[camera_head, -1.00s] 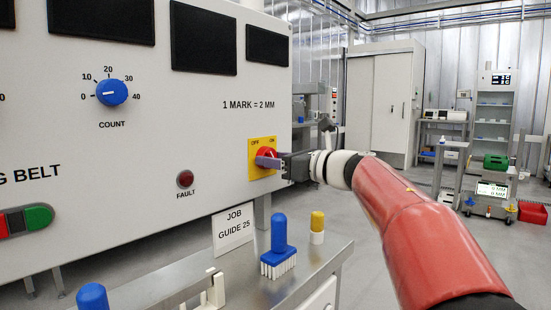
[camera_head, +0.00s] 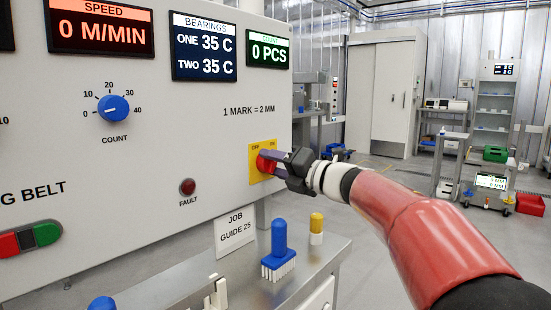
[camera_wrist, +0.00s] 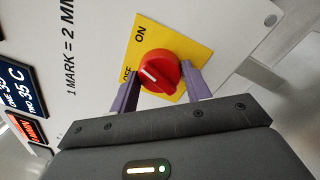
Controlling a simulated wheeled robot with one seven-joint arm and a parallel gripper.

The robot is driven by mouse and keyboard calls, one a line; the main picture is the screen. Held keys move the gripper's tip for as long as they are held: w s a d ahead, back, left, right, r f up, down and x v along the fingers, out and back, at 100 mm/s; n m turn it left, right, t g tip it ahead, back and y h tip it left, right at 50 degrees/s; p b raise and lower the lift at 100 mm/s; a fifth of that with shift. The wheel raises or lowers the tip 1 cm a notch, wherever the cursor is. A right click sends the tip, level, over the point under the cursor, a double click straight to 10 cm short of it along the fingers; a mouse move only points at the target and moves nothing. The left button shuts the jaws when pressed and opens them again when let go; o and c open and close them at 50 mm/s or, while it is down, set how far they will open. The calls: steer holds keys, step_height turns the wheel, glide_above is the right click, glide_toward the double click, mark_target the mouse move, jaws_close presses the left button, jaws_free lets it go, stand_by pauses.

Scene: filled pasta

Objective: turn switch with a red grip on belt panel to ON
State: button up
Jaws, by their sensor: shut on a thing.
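The switch is a round red grip (camera_wrist: 160,72) on a yellow plate (camera_wrist: 190,48) marked OFF and ON. In the wrist view its white mark points up and left, on the side of the two labels. In the head view the red grip (camera_head: 264,163) sits at the right end of the white belt panel (camera_head: 190,125). My gripper (camera_wrist: 158,92) is shut on the grip, one purple finger on each side of it. In the head view my gripper (camera_head: 270,164) partly covers the grip and the plate.
The panel displays (camera_head: 205,46) are lit, with speed at 0 M/MIN. A fault lamp (camera_head: 188,187) is dark red. Below stand a blue brush (camera_head: 279,245), a yellow-capped bottle (camera_head: 316,228) and a job guide sign (camera_head: 235,231).

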steer(key=m+p, duration=0.1)
steer(key=m, duration=0.4)
steer(key=shift+t, duration=0.3)
steer(key=shift+m, duration=0.3)
steer(key=o, duration=1)
steer(key=shift+c, duration=0.2)
steer(key=b+v, duration=0.1)
steer(key=v, duration=0.6)
steer(key=shift+s+d, duration=0.25)
steer(key=shift+d, duration=0.05)
